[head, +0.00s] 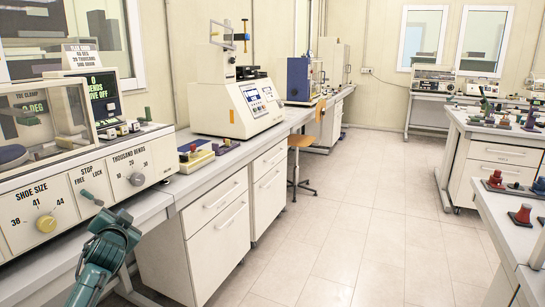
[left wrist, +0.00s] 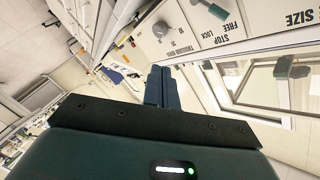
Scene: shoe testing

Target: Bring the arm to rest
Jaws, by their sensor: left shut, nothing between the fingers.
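My left arm (head: 100,262) shows teal at the bottom left of the head view, in front of the cream flex-tester panel (head: 75,225). The gripper's fingers are hard to make out there. In the left wrist view my left gripper (left wrist: 158,82) is shut and empty, its two dark fingers together. The panel's lettering and a grey knob (left wrist: 118,15) appear turned over beyond the fingers. No object is held. My right gripper is in neither view.
The flex tester has a yellow shoe-size knob (head: 47,224), a lever (head: 93,198) and a grey bends knob (head: 137,179). A cream bench machine (head: 236,108) stands farther along the bench. An orange chair (head: 301,142) and a right-hand bench (head: 500,160) border the open floor (head: 350,220).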

